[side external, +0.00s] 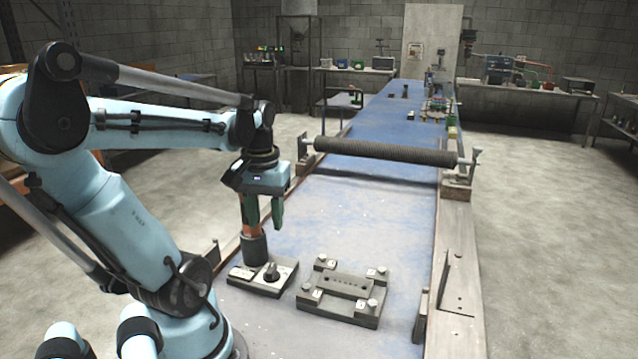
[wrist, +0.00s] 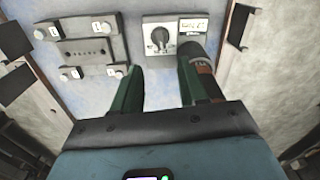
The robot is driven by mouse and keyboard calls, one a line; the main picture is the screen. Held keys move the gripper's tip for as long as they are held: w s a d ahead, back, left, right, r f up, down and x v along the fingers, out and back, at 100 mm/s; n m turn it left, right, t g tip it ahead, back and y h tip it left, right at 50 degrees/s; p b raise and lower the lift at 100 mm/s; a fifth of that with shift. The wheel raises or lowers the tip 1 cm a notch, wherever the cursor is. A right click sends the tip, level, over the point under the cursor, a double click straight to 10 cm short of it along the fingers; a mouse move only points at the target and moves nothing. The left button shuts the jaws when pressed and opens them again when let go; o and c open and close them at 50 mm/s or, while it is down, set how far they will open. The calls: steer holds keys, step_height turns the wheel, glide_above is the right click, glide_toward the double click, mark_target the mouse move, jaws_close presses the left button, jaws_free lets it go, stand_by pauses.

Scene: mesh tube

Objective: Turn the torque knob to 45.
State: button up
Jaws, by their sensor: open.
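The torque knob is a dark round knob (side external: 271,272) on a small grey plate (side external: 286,283) on the blue bench. In the wrist view the knob (wrist: 160,37) sits on a white dial with markings too small to read. A dark cylindrical tool with an orange-brown upper part (side external: 254,247) stands upright at the plate's left, and it shows in the wrist view (wrist: 207,83) beside the right finger. My gripper (side external: 264,218) is open and empty above the plate. In the wrist view its green fingers (wrist: 159,82) are spread, with the knob ahead of the gap between them.
A grey fixture block with several corner bolts (side external: 341,291) lies right of the knob plate; it shows at upper left in the wrist view (wrist: 90,49). A dark roller (side external: 385,151) spans the bench behind. A metal bracket (side external: 458,285) stands on the right rail. Blue bench surface between is clear.

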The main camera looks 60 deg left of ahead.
mark_target(270, 269)
steer(key=shift+f, duration=6.05)
